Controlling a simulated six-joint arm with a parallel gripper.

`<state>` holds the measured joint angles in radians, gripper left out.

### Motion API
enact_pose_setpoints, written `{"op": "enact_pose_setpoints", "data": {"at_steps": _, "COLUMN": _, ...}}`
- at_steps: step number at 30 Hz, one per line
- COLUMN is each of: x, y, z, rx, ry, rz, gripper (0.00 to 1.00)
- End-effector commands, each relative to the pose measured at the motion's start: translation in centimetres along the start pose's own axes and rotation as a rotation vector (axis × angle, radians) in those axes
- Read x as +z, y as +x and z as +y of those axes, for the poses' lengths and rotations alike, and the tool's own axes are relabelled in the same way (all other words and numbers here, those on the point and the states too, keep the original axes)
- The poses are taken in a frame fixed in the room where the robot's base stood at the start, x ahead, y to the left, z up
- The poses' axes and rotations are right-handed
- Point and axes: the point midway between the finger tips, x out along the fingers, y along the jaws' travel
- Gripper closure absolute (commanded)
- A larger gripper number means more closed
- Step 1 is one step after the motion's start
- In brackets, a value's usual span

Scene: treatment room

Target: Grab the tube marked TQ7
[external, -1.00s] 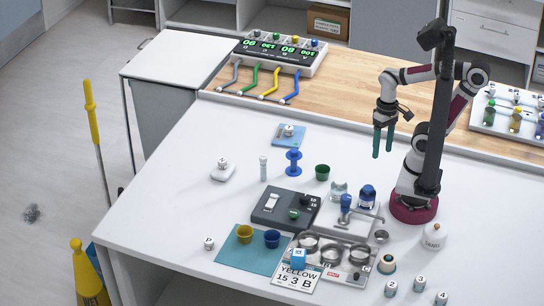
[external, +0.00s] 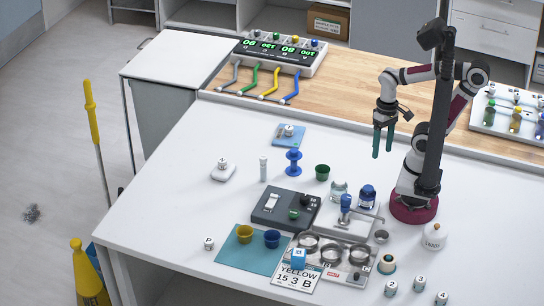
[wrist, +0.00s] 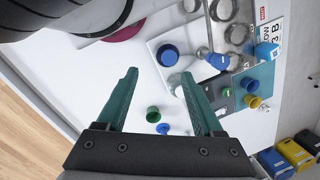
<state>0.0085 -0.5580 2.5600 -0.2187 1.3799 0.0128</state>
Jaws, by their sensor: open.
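A slim white upright tube (external: 263,169) stands on the white table, left of the blue spool-shaped stand (external: 294,162). Its marking is too small to read, and I cannot make out TQ7 on anything. Small white-capped cylinders (external: 391,288) stand at the front right; one top reads 3 (external: 420,283) and another 4 (external: 441,297). My gripper (external: 382,152) hangs above the table at the right, fingers down, open and empty. In the wrist view its teal fingers (wrist: 159,73) are spread wide with nothing held between them.
A green cup (external: 322,172), a dark grey device (external: 270,219) and a blue-lidded jar (external: 367,192) stand mid-table. Blue and yellow cups are on a teal mat (external: 237,259). A display unit (external: 282,58) with coloured hooks stands at the back. The left table area is mostly clear.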

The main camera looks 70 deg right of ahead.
Motion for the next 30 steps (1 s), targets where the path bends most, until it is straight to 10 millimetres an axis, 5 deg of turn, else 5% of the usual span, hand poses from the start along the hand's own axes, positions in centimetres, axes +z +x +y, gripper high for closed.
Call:
{"op": "enact_pose_setpoints", "data": {"at_steps": 4, "x": -2.4, "y": 1.2, "z": -3.2, "rx": -0.069, "ry": -0.060, "rz": 0.047, "gripper": 0.31}}
{"op": "enact_pose_setpoints", "data": {"at_steps": 9, "x": -10.3, "y": 5.7, "z": -13.7, "rx": -0.274, "ry": -0.095, "rz": 0.293, "gripper": 0.31}}
{"op": "enact_pose_setpoints", "data": {"at_steps": 12, "x": -15.0, "y": 8.6, "z": -17.4, "rx": -0.302, "ry": -0.040, "rz": 0.511, "gripper": 0.31}}
{"op": "enact_pose_setpoints", "data": {"at_steps": 16, "x": -19.3, "y": 11.5, "z": -17.8, "rx": -0.198, "ry": -0.012, "rz": 0.848, "gripper": 0.31}}
{"op": "enact_pose_setpoints", "data": {"at_steps": 21, "x": -20.8, "y": 11.7, "z": -16.1, "rx": -0.007, "ry": -0.105, "rz": 1.189, "gripper": 0.31}}
{"op": "enact_pose_setpoints", "data": {"at_steps": 26, "x": -21.2, "y": 11.3, "z": -15.7, "rx": 0.064, "ry": -0.160, "rz": 1.301, "gripper": 0.31}}
{"op": "enact_pose_setpoints", "data": {"at_steps": 30, "x": -24.7, "y": 12.1, "z": -15.7, "rx": 0.069, "ry": -0.156, "rz": 1.307, "gripper": 0.31}}
